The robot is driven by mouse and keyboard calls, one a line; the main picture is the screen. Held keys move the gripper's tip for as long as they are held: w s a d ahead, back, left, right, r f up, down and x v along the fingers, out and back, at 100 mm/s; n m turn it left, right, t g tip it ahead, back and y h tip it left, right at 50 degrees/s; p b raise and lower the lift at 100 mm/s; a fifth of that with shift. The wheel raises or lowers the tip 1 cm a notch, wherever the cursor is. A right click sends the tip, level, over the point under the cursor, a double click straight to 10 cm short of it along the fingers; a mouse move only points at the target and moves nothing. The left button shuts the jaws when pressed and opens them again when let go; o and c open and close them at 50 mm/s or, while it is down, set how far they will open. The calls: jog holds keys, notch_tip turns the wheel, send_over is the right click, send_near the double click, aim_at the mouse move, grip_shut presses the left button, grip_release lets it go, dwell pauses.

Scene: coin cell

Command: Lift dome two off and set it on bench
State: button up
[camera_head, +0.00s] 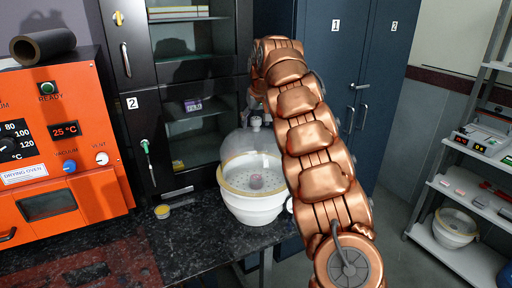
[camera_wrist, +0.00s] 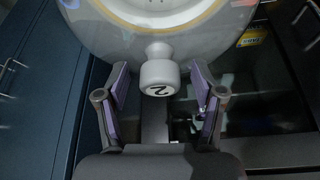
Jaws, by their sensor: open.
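Dome two is a clear glass dome (camera_head: 240,143) with a knob on top, seated on a white bowl-shaped base (camera_head: 255,205) with a tan rim, on the black bench (camera_head: 185,235). In the wrist view its pale knob (camera_wrist: 158,78) is marked 2 and stands between my gripper's fingers. My gripper (camera_wrist: 160,90) is open, with purple-padded fingers on both sides of the knob and a gap on each side. In the head view my copper arm hides part of the dome's right side and most of the gripper. A small pinkish thing shows inside the dome.
An orange drying oven (camera_head: 60,150) stands on the bench at left. A small yellow-topped dish (camera_head: 162,211) lies left of the base. Dark cabinets stand behind. A shelf rack (camera_head: 440,185) at right holds another white bowl (camera_head: 455,228). The bench front is clear.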

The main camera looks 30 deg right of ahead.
jog(key=shift+c, duration=0.3)
grip_shut()
dwell(0.4)
